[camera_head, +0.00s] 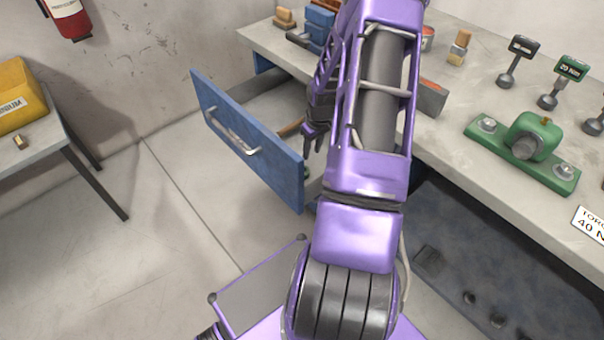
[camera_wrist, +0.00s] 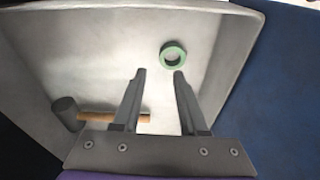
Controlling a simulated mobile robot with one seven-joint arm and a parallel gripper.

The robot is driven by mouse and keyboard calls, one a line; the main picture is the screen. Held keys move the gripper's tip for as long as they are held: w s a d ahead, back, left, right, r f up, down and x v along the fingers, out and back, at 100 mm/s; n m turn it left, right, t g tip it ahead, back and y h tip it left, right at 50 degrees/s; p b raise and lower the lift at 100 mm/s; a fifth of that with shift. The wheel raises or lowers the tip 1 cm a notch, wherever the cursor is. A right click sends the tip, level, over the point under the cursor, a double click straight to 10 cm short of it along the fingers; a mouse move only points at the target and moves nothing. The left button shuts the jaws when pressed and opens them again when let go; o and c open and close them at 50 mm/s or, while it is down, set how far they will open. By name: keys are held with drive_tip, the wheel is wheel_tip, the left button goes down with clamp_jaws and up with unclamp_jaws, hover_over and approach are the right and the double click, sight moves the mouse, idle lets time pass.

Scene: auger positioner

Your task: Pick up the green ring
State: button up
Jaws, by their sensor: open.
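The green ring (camera_wrist: 173,55) lies on the pale floor of an open drawer (camera_wrist: 30,25), as the wrist view shows. My gripper (camera_wrist: 160,72) is open and empty, with its two dark fingers pointing into the drawer. The ring appears just beyond the fingertips, nearest the right finger, and is not between them. In the head view, my gripper (camera_head: 314,135) is over the drawer behind its blue front (camera_head: 250,140). There the ring is mostly hidden by my arm and the drawer front.
A hammer with a dark head (camera_wrist: 65,112) and wooden handle (camera_wrist: 98,117) lies in the drawer, partly behind the left finger. The grey workbench (camera_head: 450,150) holds a green bearing block (camera_head: 530,140) and several small tools. A side table (camera_head: 45,140) stands left, with clear floor between.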

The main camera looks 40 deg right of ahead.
sight(307, 168)
drive_tip(key=f, duration=0.3)
drive_tip(key=shift+w+f, duration=0.2)
drive_tip(key=shift+w, duration=0.05)
drive_tip(key=shift+w+a+f+b, duration=0.1)
drive_tip(key=shift+w+f+b, duration=0.05)
drive_tip(key=shift+f, duration=0.7)
drive_tip(key=shift+w+a+f+b, duration=0.1)
drive_tip(key=shift+w+f+b, duration=0.1)
drive_tip(key=shift+f, duration=0.7)
drive_tip(key=shift+w+a+f+b, duration=0.1)
drive_tip(key=shift+f+b, duration=0.05)
drive_tip(key=shift+f, duration=0.7)
drive_tip(key=shift+c, duration=0.3)
clamp_jaws()
